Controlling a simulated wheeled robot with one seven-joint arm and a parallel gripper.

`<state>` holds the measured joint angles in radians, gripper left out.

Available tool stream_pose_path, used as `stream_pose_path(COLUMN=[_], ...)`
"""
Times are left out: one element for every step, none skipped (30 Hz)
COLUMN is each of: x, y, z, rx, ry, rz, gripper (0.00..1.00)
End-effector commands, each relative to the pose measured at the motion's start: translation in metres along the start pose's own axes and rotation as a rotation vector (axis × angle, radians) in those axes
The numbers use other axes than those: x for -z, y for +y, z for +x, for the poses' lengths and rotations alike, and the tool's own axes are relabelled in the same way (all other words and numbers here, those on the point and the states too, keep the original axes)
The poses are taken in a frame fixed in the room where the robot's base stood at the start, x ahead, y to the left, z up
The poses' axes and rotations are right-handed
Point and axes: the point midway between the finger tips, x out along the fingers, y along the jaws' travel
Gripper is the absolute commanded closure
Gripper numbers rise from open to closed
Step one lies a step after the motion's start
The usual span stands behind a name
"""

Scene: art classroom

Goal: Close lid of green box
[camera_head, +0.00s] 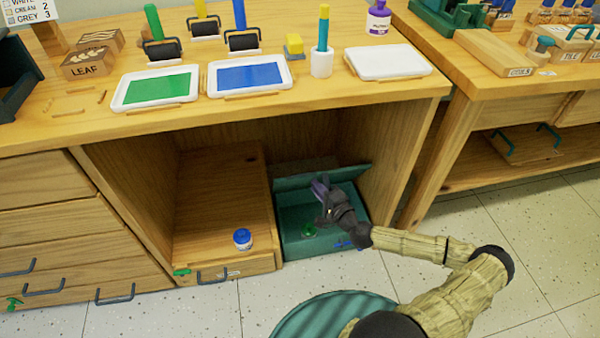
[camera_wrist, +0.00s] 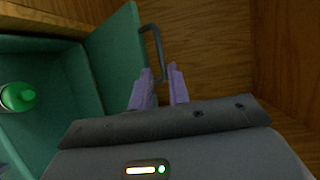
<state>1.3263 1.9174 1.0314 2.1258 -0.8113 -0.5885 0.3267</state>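The green box (camera_head: 293,246) stands on the floor of the open bay under the workbench. Its lid (camera_head: 290,183) is raised at the back; in the wrist view the lid (camera_wrist: 112,55) stands up beside the open interior. A dark handle (camera_wrist: 153,45) is on the lid's outer face. My gripper (camera_head: 319,187) is over the box at the lid. In the wrist view the purple fingers (camera_wrist: 162,72) are apart, with the handle's lower end close to their tips; I cannot tell whether they touch it. A green-capped jar (camera_wrist: 18,97) lies inside the box.
A wooden box (camera_head: 215,200) with a blue-capped jar (camera_head: 242,238) on it stands just left of the green box. The bay's right wall (camera_head: 385,140) is close on the right. The workbench top (camera_head: 330,95) overhangs above. A green round stool (camera_head: 325,315) stands in front.

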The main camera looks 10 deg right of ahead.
Motion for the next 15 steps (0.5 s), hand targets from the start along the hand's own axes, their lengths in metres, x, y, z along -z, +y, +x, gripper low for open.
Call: stream_pose_path(x=[-0.001,-0.001,-0.001,-0.001,-0.001,-0.001,-0.001,-0.001,-0.001,-0.001,-0.001,-0.001,-0.001,-0.001,0.000], y=[0.002,0.002,0.002,0.002,0.002,0.002,0.002,0.002,0.003,0.003,0.002,0.002,0.002,0.002,0.002], z=[0.009,0.014,0.021,0.026,0.031,0.037,0.043,0.048,0.054,0.060,0.065,0.072,0.076,0.081,0.086], rx=[0.000,0.000,0.001,0.001,0.000,0.001,0.001,0.000,0.000,0.000,0.001,0.000,0.000,0.001,0.000], ry=[-0.002,-0.002,-0.002,-0.002,-0.001,-0.002,-0.001,-0.001,-0.001,-0.001,-0.001,-0.002,-0.001,-0.001,0.000], rz=[-0.001,-0.001,-0.001,-0.001,-0.001,-0.002,-0.001,-0.001,-0.002,-0.003,-0.002,-0.001,-0.002,-0.002,-0.002], gripper=[0.82,0.82,0.82,0.82,0.82,0.82,0.82,0.82,0.82,0.82,0.82,0.82,0.82,0.82,0.82])
